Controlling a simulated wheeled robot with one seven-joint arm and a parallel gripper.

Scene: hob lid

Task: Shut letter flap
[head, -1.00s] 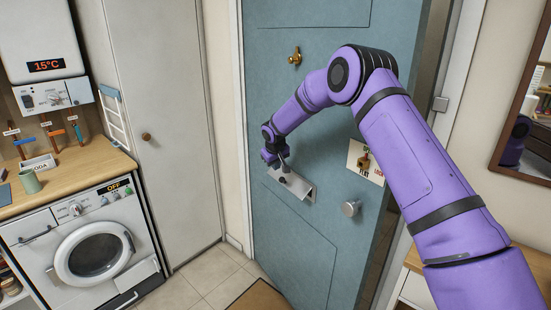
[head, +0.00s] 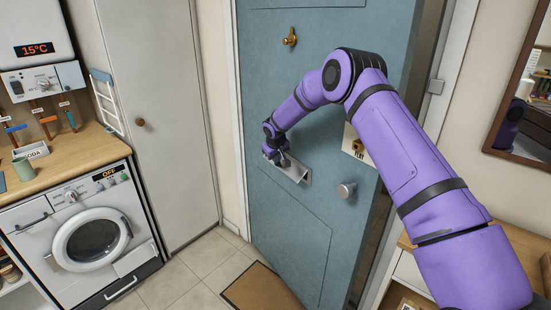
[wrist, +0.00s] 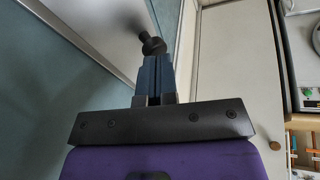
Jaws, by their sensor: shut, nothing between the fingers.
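The letter flap (head: 297,174) is a pale metal plate low on the blue door. It stands tilted out from the door, with a dark gap at its right end. In the wrist view, the pale panel at the upper left (wrist: 95,28) looks like the flap. My gripper (head: 284,160) is shut and empty at the flap's upper left part and hides some of it. In the wrist view the blue fingers (wrist: 153,78) are together, with a dark round knob-like part (wrist: 151,46) just beyond their tips. I cannot tell whether they touch it.
The blue door (head: 290,90) has a round metal knob (head: 346,190) right of the flap and a brass fitting (head: 290,37) above. A doormat (head: 258,290) lies below. A washing machine (head: 92,240) and tall cupboard (head: 160,130) stand left, a mirror (head: 525,90) hangs right.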

